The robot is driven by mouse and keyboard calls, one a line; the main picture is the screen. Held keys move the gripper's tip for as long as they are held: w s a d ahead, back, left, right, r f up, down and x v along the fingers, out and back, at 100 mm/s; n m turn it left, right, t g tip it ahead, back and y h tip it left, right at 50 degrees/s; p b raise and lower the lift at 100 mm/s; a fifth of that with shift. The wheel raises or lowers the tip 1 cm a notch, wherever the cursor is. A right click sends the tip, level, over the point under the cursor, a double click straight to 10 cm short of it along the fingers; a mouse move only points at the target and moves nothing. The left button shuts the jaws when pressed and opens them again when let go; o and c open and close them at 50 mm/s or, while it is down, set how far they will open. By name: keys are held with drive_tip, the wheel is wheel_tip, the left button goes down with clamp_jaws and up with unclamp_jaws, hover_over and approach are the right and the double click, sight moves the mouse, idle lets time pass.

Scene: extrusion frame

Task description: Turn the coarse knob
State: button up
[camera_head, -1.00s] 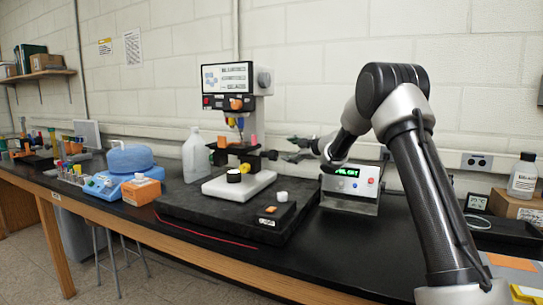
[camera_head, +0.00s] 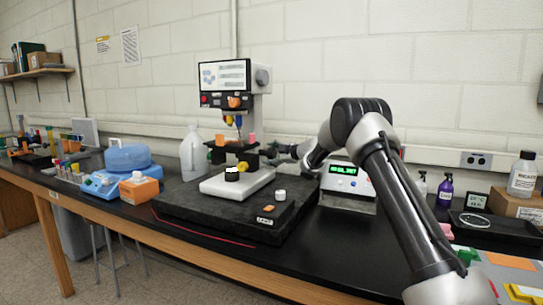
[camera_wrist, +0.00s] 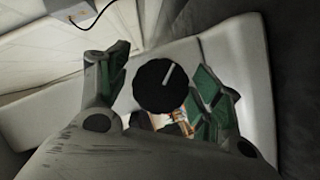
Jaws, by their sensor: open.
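A microscope (camera_head: 229,78) with a screen on top and a white base stands on a black slab. In the wrist view a round black knob (camera_wrist: 160,88) with a white line on its face shows between my fingers. I take it to be the coarse knob; in the head view my gripper hides that side. My gripper (camera_head: 271,155) is at the right side of the microscope, beside the stage. In the wrist view its green-padded fingers are open on either side of the knob; I cannot tell whether they touch it.
A black-and-white knob (camera_head: 232,174) and a yellow knob (camera_head: 244,168) sit low at the microscope's front. A device with a green display (camera_head: 346,180) stands right of the slab, close to my arm.

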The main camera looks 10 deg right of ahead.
drive_tip(key=c, duration=1)
drive_tip(key=shift+m+g, duration=0.5)
drive_tip(key=shift+m, duration=0.4)
drive_tip(key=o, duration=1)
drive_tip(key=v, duration=1.2)
drive_tip(key=shift+d+f, duration=0.1)
drive_tip(key=shift+d, duration=0.05)
